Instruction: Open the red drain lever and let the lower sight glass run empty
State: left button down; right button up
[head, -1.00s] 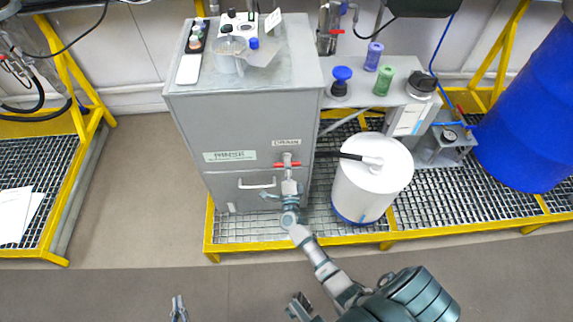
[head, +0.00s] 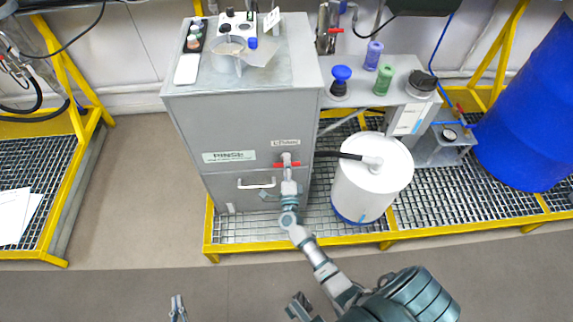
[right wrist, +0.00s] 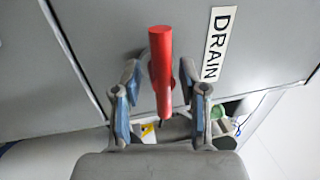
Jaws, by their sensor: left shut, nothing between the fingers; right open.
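The red drain lever (head: 280,165) is on the front of the grey cabinet (head: 240,120), just under the DRAIN label (head: 286,142). My right gripper (head: 290,174) is at the lever. In the right wrist view the red lever (right wrist: 160,60) stands between the two spread fingers of my right gripper (right wrist: 160,88), with gaps at both sides. My left gripper (head: 178,306) is shut and empty, low over the floor at the bottom edge. I cannot make out the lower sight glass in either view.
A white drum (head: 355,195) with a black hose stands right of the cabinet on the yellow-edged grating (head: 255,228). A blue barrel (head: 530,120) stands far right. A beaker (head: 226,62) and other items stand on the cabinet top. The floor left of the cabinet is clear.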

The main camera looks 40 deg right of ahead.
jog(key=v, duration=1.2)
